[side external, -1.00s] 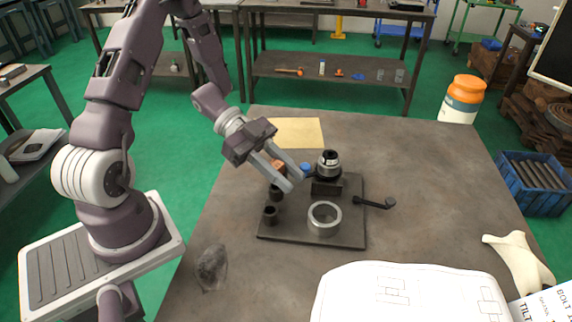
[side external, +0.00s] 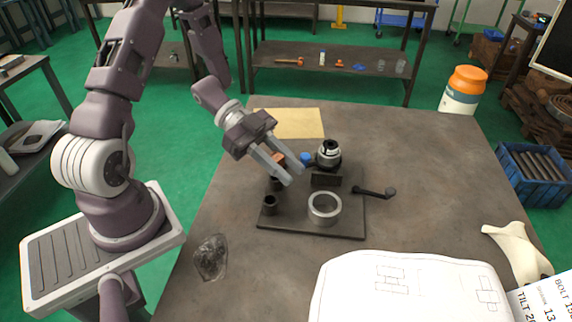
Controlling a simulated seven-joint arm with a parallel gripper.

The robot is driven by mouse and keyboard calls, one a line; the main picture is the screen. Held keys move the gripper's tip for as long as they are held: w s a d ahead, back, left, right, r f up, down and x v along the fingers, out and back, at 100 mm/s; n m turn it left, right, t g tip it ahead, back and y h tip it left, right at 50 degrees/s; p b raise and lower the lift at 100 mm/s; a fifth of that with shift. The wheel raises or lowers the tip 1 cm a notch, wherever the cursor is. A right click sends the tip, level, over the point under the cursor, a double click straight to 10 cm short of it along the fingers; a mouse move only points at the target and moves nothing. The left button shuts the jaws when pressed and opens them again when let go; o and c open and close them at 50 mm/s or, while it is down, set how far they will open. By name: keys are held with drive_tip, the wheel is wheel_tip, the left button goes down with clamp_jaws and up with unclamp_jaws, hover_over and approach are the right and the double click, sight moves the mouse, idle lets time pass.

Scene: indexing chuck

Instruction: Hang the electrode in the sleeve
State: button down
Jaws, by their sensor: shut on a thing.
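My gripper (side external: 294,178) is over the left part of a dark base plate (side external: 345,228), its fingers slanting down to the right. It is shut on a copper-coloured block, which I take to be the electrode (side external: 278,158); it shows between the fingers, and they partly hide it. A dark upright cylinder (side external: 275,185) stands just below the fingers, partly hidden. A second dark hollow cylinder (side external: 270,204) stands in front of it on the plate. I cannot tell which one is the sleeve. The electrode's lower end and any contact with a cylinder cannot be made out.
A black and silver chuck (side external: 328,155) stands right of my fingers, with a blue knob (side external: 306,158) close to them. A metal ring (side external: 324,208) sits at the plate's front. A crank (side external: 375,191) sticks out right. A crumpled clear bag (side external: 211,257) lies front left.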

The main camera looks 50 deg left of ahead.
drive_tip(key=shift+f, duration=1.5)
drive_tip(key=c, duration=1.1)
unclamp_jaws()
drive_tip(key=v, duration=0.7)
